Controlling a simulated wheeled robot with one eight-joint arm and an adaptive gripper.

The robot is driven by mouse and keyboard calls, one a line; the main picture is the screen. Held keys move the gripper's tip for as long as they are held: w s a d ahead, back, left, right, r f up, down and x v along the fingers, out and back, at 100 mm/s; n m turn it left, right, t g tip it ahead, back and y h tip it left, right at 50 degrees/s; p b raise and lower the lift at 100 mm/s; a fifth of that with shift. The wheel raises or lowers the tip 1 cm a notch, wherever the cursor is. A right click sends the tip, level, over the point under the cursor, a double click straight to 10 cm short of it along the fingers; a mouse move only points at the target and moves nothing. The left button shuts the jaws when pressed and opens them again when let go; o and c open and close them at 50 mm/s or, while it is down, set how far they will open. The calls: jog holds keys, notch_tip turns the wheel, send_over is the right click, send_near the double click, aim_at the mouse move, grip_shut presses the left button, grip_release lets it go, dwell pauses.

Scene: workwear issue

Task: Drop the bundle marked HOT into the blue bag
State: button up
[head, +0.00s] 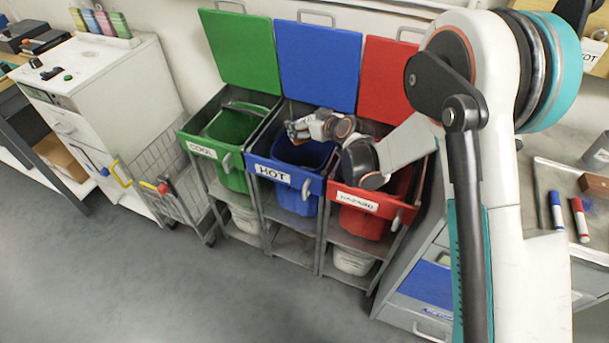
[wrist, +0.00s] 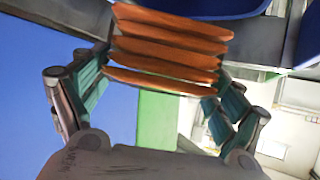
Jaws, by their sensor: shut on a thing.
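My gripper (head: 296,130) is over the middle bin, above the opening of the blue bag (head: 297,197). In the wrist view my gripper (wrist: 160,75) is shut on a folded orange bundle (wrist: 172,45), with a finger on each side. No marking shows on the bundle's visible side. In the head view the bundle cannot be made out. The blue bag hangs in the bin behind a label reading HOT (head: 273,175); my gripper hides part of its mouth.
The green bag (head: 230,128), behind a COOL label, hangs to the left. The red bag (head: 362,222), behind a HAZARD label, hangs to the right. Raised green, blue (head: 318,65) and red lids stand behind. A wire trolley (head: 168,185) is at the left. The floor in front is clear.

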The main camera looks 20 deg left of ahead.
jog(key=o, duration=1)
jog(key=shift+c, duration=0.2)
jog(key=shift+d+r, duration=0.1)
jog(key=v, duration=1.1)
jog(key=shift+s+d, duration=0.25)
jog(key=shift+s, duration=0.1)
jog(key=shift+r, duration=0.15)
